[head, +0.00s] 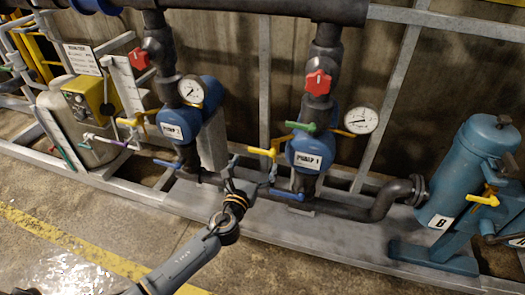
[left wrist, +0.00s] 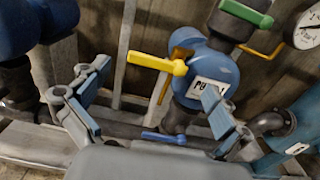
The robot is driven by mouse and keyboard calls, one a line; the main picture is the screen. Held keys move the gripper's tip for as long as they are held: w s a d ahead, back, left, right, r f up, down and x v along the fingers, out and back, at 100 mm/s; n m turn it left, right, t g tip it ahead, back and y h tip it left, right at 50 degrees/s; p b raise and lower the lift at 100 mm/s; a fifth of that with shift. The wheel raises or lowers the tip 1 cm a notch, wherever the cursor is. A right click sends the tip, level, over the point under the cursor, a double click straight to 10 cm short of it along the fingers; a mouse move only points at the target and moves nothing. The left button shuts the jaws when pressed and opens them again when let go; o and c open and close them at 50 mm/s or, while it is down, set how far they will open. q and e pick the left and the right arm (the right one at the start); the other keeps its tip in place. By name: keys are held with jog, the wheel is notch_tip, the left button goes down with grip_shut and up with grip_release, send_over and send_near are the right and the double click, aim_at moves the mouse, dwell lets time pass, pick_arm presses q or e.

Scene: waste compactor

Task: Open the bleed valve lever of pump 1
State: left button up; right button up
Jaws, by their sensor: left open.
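Pump 1 (head: 308,153) is a blue body with a white label, right of centre in the head view; it also shows in the left wrist view (left wrist: 222,72). A yellow lever (head: 262,152) sticks out from its left side, and in the left wrist view the lever (left wrist: 157,63) points left. Pump 1 also has a green lever (head: 301,127) above and a blue lever (head: 287,194) below. No label shows which lever is the bleed valve. My left gripper (head: 252,174) is open and empty, just below and in front of the yellow lever, apparently apart from it. My right gripper is out of view.
A second pump (head: 173,131) with similar levers stands to the left. A gauge (head: 361,121) and a red knob (head: 318,82) sit by pump 1. A blue filter vessel (head: 480,155) stands at the right. The floor in front of the metal base is clear.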

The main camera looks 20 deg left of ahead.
aim_at(261, 151)
pick_arm(q)
jog(key=w+b, duration=0.1)
jog(key=w, duration=0.4)
jog(key=shift+w+d, duration=0.1)
jog(key=shift+w, duration=0.65)
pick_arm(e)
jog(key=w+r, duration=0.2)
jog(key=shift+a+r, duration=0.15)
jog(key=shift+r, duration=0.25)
pick_arm(q)
jog(key=c, duration=1.5)
jog(key=shift+c, duration=0.2)
